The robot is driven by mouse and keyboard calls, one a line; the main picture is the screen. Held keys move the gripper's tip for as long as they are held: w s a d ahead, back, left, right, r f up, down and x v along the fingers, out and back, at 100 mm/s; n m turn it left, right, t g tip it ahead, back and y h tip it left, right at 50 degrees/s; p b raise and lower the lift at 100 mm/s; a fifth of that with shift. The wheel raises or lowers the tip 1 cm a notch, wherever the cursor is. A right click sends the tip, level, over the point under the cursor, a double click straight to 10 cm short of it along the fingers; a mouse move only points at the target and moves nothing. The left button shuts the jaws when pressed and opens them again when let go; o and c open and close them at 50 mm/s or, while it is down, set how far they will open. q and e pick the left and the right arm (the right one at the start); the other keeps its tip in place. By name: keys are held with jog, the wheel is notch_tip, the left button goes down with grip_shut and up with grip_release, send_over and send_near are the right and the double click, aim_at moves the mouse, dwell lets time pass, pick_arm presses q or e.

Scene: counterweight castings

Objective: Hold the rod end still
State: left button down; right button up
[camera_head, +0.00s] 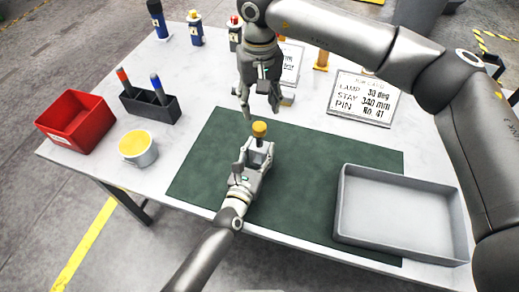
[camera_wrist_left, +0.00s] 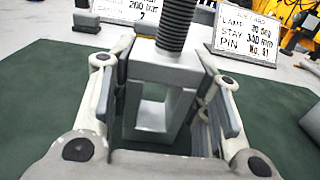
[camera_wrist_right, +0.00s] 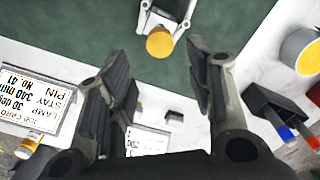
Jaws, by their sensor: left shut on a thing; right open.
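The rod end (camera_wrist_left: 162,70) is a grey slotted block with a threaded rod (camera_wrist_left: 174,26) standing upright from its top. My left gripper (camera_head: 254,160) is shut on the block, with one finger on each side in the left wrist view. A yellow knob (camera_head: 259,129) tops the rod in the head view; it also shows in the right wrist view (camera_wrist_right: 160,43). My right gripper (camera_head: 259,112) is open and empty, pointing down just above and behind the knob. The lower part of the block is partly hidden by my left fingers.
A green mat (camera_head: 205,165) lies under the rod end. A grey tray (camera_head: 345,215) sits at right, a job card (camera_head: 365,98) behind it. At left are a red bin (camera_head: 75,120), a dark pen holder (camera_head: 150,105) and a white cup (camera_head: 138,148) with yellow contents.

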aim_at(259, 126)
jog(key=shift+n, duration=1.1)
jog(key=shift+f, duration=4)
